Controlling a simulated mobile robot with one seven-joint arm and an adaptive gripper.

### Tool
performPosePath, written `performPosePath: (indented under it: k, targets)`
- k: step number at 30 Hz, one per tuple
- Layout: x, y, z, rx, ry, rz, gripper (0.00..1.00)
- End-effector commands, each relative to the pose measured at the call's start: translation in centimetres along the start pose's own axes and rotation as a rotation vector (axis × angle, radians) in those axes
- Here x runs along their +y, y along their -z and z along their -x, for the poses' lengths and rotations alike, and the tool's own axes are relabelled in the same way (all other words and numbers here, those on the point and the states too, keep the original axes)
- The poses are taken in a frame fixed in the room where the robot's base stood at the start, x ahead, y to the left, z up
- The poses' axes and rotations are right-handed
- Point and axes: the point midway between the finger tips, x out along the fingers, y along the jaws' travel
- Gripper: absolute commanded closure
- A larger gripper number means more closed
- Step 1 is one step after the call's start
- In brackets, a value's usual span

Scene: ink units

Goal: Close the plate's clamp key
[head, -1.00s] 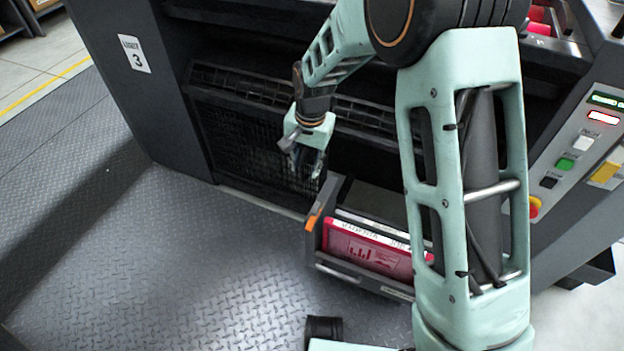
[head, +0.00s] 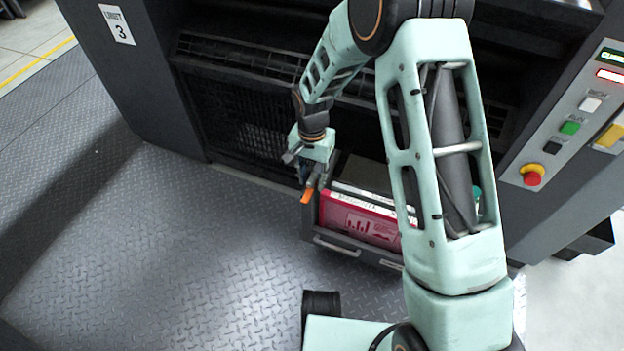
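The clamp key is most likely the orange-tipped lever (head: 308,194) at the left end of the dark drawer-like unit. The red plate (head: 360,221) with dark print stands in that unit, partly hidden by my arm on its right. My gripper (head: 309,178) is at the unit's left end, right at the lever, pointing down. Its fingers are small and overlap the lever, so I cannot tell whether they are open, shut or touching it.
The dark unit (head: 337,246) juts out from the press front. A control panel (head: 570,130) with a red emergency button (head: 532,175) is at the right. The tread-plate floor (head: 190,250) at the left is clear. A black grille (head: 240,120) lies behind my gripper.

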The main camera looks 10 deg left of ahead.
Motion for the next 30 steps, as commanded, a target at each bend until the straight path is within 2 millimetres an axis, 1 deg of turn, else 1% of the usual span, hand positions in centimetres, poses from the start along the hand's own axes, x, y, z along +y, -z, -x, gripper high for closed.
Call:
performPosePath:
  k: [8, 16, 25, 30]
  targets:
    - [-0.03, 0.03, -0.05, 0.001, 0.001, 0.000, 0.71]
    - [-0.03, 0.04, -0.04, 0.001, 0.001, 0.001, 1.00]
    - [-0.03, 0.04, 0.00, 0.001, 0.001, 0.012, 1.00]
    - [-0.02, 0.04, 0.06, 0.001, 0.001, 0.064, 1.00]
